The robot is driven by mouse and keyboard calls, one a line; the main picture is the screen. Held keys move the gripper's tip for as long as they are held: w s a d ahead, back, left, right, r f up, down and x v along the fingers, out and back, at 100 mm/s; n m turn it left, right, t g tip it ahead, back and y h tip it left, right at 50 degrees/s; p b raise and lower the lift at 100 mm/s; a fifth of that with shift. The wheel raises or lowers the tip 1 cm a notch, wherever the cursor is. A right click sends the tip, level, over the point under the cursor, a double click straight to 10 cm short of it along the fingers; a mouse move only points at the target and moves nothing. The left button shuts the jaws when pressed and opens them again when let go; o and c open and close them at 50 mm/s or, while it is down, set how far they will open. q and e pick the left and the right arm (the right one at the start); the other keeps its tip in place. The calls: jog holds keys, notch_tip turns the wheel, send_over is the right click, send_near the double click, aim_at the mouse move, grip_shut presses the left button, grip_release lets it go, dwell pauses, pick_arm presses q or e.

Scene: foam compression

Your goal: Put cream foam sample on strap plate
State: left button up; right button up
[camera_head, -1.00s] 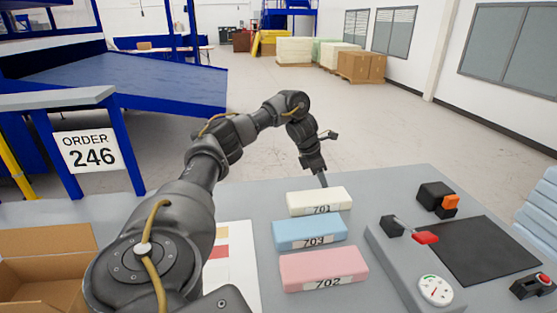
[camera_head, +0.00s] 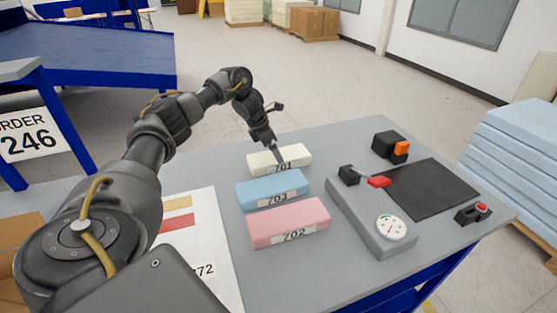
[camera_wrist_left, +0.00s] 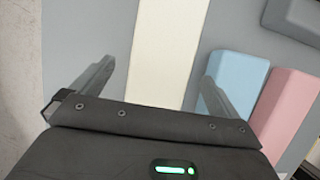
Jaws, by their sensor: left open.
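The cream foam sample (camera_head: 262,162), labelled 701, lies flat at the back of a row of three foam blocks on the grey table. My left gripper (camera_head: 278,156) is open over it, pointing down. In the left wrist view, the cream foam (camera_wrist_left: 166,50) runs between the two spread fingers of the left gripper (camera_wrist_left: 155,88), with a gap on each side. The right finger overlaps the blue block in that view. I cannot tell how far the fingertips are above the table. A flat black plate (camera_head: 435,190) lies bare at the table's right. My right gripper is not in view.
A blue block (camera_head: 265,187) labelled 703 and a pink block (camera_head: 285,218) labelled 702 lie in front. A grey unit with a gauge (camera_head: 390,228) and red lever (camera_head: 379,181) stands between blocks and plate. A black-and-orange box (camera_head: 390,146) and red-button box (camera_head: 472,214) flank the plate.

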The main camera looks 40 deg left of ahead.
pick_arm(q)
jog(key=shift+w+d+f+p, duration=0.15)
jog(key=shift+d+f+p, duration=0.05)
jog(key=shift+f+p, duration=0.1)
jog(key=p+x, duration=0.1)
jog(key=x, duration=0.2)
jog(key=shift+w+d+f, duration=0.15)
jog(key=shift+w+f, duration=0.1)
jog(key=shift+w, duration=0.05)
jog(key=shift+w+f, duration=0.1)
jog(key=shift+f, duration=0.25)
jog(key=c, duration=1)
